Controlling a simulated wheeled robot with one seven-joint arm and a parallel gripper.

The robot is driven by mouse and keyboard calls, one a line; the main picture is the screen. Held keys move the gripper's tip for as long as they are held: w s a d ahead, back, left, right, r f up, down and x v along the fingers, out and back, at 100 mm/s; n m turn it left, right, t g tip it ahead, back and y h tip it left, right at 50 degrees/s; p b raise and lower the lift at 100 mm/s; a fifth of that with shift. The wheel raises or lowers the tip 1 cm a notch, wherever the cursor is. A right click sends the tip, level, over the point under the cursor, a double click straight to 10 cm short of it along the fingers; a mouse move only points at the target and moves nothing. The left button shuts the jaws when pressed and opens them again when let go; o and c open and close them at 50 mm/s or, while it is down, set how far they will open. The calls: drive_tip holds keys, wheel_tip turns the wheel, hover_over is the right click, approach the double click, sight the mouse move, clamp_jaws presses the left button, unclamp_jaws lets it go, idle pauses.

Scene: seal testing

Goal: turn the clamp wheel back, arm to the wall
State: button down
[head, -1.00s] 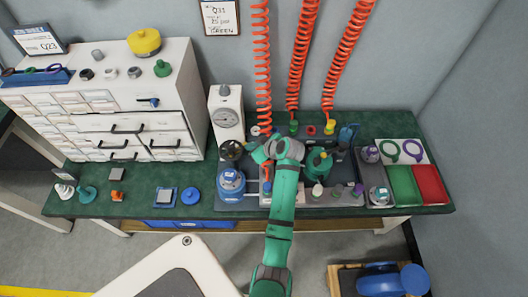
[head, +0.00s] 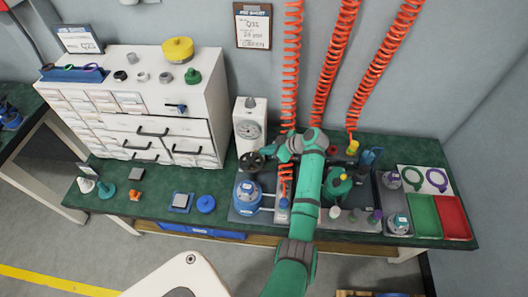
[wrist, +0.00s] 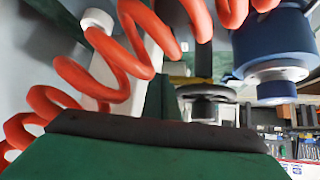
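The dark clamp wheel (head: 251,162) sits at the foot of the white gauge unit (head: 250,128), just left of my gripper (head: 274,151). My gripper is at the end of the green arm, close beside the wheel; I cannot tell whether they touch. In the wrist view, a dark round disc that looks like the wheel (wrist: 207,94) shows beyond the green gripper parts. The fingertips are not clear in either view, so their opening is hidden. The grey wall (head: 215,50) rises behind the bench.
Orange coiled hoses (head: 291,75) hang down by my gripper, and one crosses the wrist view (wrist: 120,55) closely. A blue pot (head: 247,196) stands in front of the wheel. A drawer cabinet (head: 160,110) is on the left; green and red trays (head: 452,217) are on the right.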

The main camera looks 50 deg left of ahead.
drive_tip(key=shift+a, duration=0.1)
drive_tip(key=shift+w, duration=0.1)
idle(0.5)
drive_tip(key=w+v, duration=0.1)
drive_tip(key=v, duration=0.8)
drive_tip(key=shift+w+r, duration=0.3)
drive_tip(key=shift+r, duration=0.05)
drive_tip(key=shift+a, duration=0.15)
